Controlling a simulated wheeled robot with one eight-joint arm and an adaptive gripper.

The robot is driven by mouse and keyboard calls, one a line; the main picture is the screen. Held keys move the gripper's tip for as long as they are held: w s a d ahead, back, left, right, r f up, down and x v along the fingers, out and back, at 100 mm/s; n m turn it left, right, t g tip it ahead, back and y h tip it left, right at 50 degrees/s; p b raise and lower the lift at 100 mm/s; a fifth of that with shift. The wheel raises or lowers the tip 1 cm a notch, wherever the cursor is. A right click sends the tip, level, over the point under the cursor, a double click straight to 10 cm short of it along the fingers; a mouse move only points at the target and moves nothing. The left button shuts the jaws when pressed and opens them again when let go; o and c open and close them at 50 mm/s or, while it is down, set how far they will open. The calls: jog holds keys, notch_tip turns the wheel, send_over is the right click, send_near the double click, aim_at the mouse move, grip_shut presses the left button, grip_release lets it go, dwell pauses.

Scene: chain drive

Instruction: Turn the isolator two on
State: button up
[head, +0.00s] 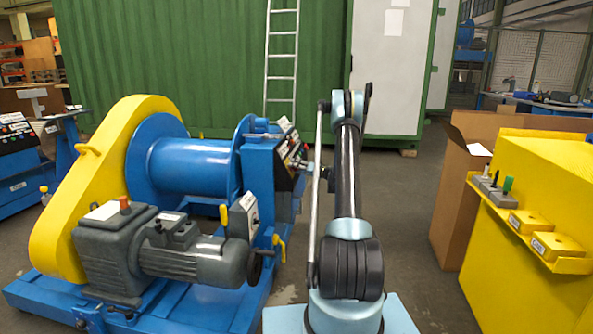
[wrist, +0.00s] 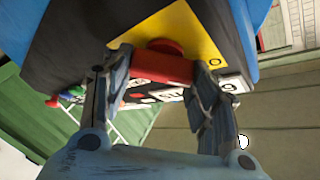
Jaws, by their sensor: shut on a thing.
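In the wrist view a red isolator handle (wrist: 160,69) sits on a yellow plate (wrist: 196,38) on a dark panel. My gripper (wrist: 163,64) has one finger on each side of the handle and is shut on it. No number for this isolator is readable. In the head view the control panel (head: 285,165) is on the blue upright at the right end of the winch. My arm reaches towards it, and the handle cannot be made out there.
The blue winch drum (head: 190,165), yellow guard (head: 75,190) and grey motor (head: 195,258) stand left of my arm. A cardboard box (head: 450,195) and a yellow bench (head: 535,255) stand at right. Smaller red and green controls (wrist: 70,93) show near the gripper in the wrist view.

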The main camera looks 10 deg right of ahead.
jog(key=m+g+h, duration=0.1)
jog(key=m+h, duration=0.1)
jog(key=m, duration=0.2)
jog(key=m+g+h, duration=0.1)
jog(key=m+h, duration=0.1)
jog(key=m, duration=0.2)
jog(key=m+g+h, duration=0.1)
jog(key=m+h, duration=0.2)
jog(key=m, duration=0.2)
jog(key=shift+w+r, duration=0.1)
jog(key=shift+r, duration=0.1)
jog(key=shift+m+g+h, duration=0.3)
jog(key=shift+m+g, duration=0.8)
jog(key=shift+m, duration=0.3)
jog(key=o, duration=1.1)
jog(key=shift+c, duration=0.2)
